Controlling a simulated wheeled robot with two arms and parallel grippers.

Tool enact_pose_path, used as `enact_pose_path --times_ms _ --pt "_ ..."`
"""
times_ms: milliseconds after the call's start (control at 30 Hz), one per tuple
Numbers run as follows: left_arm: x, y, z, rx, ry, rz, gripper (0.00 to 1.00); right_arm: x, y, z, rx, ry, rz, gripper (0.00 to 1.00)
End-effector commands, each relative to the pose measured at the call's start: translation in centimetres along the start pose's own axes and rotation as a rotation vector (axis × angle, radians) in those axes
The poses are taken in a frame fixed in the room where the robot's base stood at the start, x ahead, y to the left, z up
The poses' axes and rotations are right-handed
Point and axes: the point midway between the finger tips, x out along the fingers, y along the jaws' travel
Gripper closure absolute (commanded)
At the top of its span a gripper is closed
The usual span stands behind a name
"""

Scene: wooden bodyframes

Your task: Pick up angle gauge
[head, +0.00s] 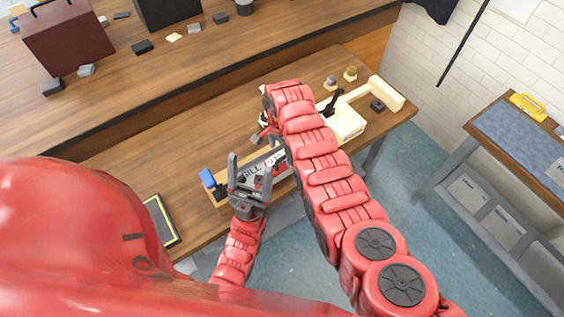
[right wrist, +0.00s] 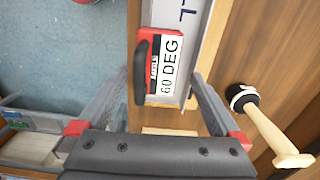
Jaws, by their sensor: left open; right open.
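The angle gauge (right wrist: 170,66) shows in the right wrist view as a red and white block marked "60 DEG" with a black handle. It lies on a grey metal rail (right wrist: 185,14). My right gripper (right wrist: 160,88) is open, with one finger on each side of the gauge in that view; I cannot tell whether they touch it. In the head view the right gripper (head: 264,134) is partly hidden by my right arm, and the gauge is hard to make out. My left gripper (head: 247,172) is open and empty in front of the rail (head: 262,167).
A mallet (right wrist: 268,125) lies to the right in the right wrist view. A cream tool (head: 345,122) stands at the workbench's (head: 190,133) right end. A blue-capped piece (head: 208,180) is left of my left gripper. A black tray (head: 160,222) lies near the front edge.

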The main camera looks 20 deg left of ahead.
Motion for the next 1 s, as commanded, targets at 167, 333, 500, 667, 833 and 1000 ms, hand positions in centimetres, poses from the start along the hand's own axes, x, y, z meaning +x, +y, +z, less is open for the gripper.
enact_pose_path --times_ms 167,333,500,667,833,1000 --pt "-1.7 0.1 0.3 0.000 0.000 0.000 0.27 3.5 0.3 0.0 0.000 0.000 -0.001 0.00" --pt "-2.3 0.1 0.4 0.000 0.000 0.000 0.27 4.4 0.4 0.0 0.000 -0.001 0.001 0.00" --pt "-2.1 0.1 0.3 0.000 0.000 0.000 0.27 4.2 0.3 0.0 0.000 0.000 0.000 0.04" --pt "-2.1 0.1 0.3 0.000 0.000 0.000 0.27 4.2 0.3 0.0 0.000 0.000 -0.001 0.32" --pt "-2.1 0.1 0.3 0.000 0.000 0.000 0.27 4.2 0.3 0.0 0.000 0.000 -0.001 0.63" --pt "-2.1 0.1 0.3 0.000 0.000 0.000 0.27 4.2 0.3 0.0 0.000 0.000 -0.001 0.94"
